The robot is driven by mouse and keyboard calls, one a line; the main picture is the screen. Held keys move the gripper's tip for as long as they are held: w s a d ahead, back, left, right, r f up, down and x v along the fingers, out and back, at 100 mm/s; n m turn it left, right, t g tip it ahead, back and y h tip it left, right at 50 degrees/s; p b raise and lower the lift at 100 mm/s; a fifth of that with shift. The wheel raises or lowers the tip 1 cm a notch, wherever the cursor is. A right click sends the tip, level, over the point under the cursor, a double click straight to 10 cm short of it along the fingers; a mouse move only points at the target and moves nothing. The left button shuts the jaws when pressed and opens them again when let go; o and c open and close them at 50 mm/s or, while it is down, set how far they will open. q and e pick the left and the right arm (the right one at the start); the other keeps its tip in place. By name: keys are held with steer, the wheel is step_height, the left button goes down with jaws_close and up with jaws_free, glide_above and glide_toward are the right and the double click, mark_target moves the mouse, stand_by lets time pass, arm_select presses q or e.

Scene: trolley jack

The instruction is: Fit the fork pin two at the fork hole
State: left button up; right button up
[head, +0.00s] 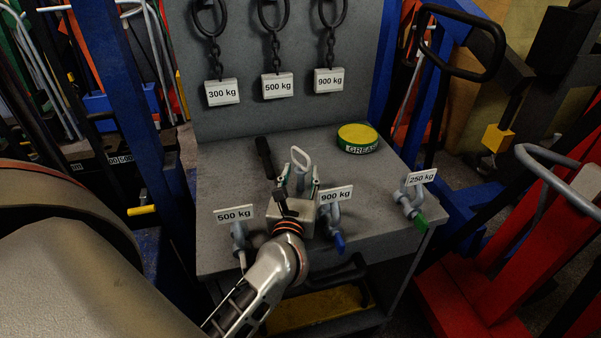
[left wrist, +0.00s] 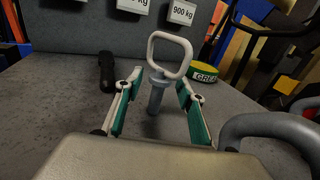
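A grey pin with a pale ring handle (head: 301,157) is at the middle of the bench top. In the left wrist view its grey shaft (left wrist: 156,95) rises to the ring handle. I cannot tell whether it stands upright or leans. My left gripper (head: 301,181) is open, low over the bench. Its two green-padded fingers (left wrist: 155,98) lie on either side of the pin, with a gap on each side. I cannot make out which part is the fork hole. My right gripper is not in view.
Three labelled shackles sit along the bench front: 500 kg (head: 238,235), 900 kg (head: 333,222) with a blue pin, and 250 kg (head: 409,201) with a green pin. A black handled tool (head: 264,157) and grease tin (head: 357,138) lie behind. Chains hang from the back panel (head: 245,105).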

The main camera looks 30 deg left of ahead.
arm_select(q)
steer(key=b+v, duration=0.1)
steer(key=v, duration=0.8)
steer(key=shift+s+d+f, duration=0.1)
steer(key=shift+s+f, duration=0.05)
steer(key=shift+s, duration=0.2)
steer(key=shift+s+d, duration=0.25)
steer(key=shift+s, duration=0.2)
